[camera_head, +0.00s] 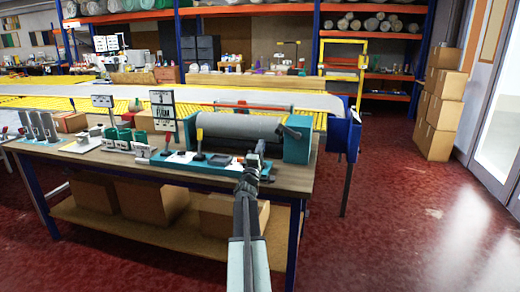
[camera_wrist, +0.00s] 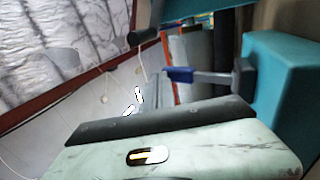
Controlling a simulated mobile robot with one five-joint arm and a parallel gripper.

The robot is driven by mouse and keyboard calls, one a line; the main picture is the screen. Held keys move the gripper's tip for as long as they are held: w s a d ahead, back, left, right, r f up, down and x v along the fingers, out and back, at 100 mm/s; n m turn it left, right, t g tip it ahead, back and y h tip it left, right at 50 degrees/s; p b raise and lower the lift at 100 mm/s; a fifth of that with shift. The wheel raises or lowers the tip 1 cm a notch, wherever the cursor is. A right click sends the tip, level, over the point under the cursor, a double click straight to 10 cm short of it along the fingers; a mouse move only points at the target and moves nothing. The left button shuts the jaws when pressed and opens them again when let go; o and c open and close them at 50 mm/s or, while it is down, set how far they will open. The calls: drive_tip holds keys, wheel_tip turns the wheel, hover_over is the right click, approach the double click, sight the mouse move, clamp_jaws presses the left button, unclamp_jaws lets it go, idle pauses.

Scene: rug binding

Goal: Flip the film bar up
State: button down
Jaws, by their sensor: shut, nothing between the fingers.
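The film machine has a grey roller (camera_head: 240,127) between teal end blocks (camera_head: 297,140) on the workbench, under a FILM sign (camera_head: 162,105). A thin red bar (camera_head: 230,107) runs along behind the roller; I cannot tell for sure that it is the film bar. A dark lever with a yellow tip (camera_head: 288,128) leans at the right end block. My gripper (camera_head: 260,147) is shut and empty in front of this right end. The wrist view shows a teal block (camera_wrist: 285,80), a blue-ended lever (camera_wrist: 180,74) and a dark round-ended handle (camera_wrist: 143,37). I cannot make out the fingertips there.
A blue post unit (camera_head: 344,133) stands right of the bench. Cardboard boxes (camera_head: 438,100) are stacked by the right wall. Red floor is clear at right.

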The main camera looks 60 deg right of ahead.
drive_tip(key=shift+w+d, duration=0.15)
drive_tip(key=shift+d, duration=0.4)
drive_tip(key=shift+w+d, duration=0.15)
drive_tip(key=shift+d, duration=0.4)
drive_tip(key=shift+d, duration=0.1)
drive_tip(key=s+a+r+p, duration=0.2)
drive_tip(key=a+r+p, duration=0.5)
drive_tip(key=a, duration=0.5)
drive_tip(key=shift+s, duration=0.4)
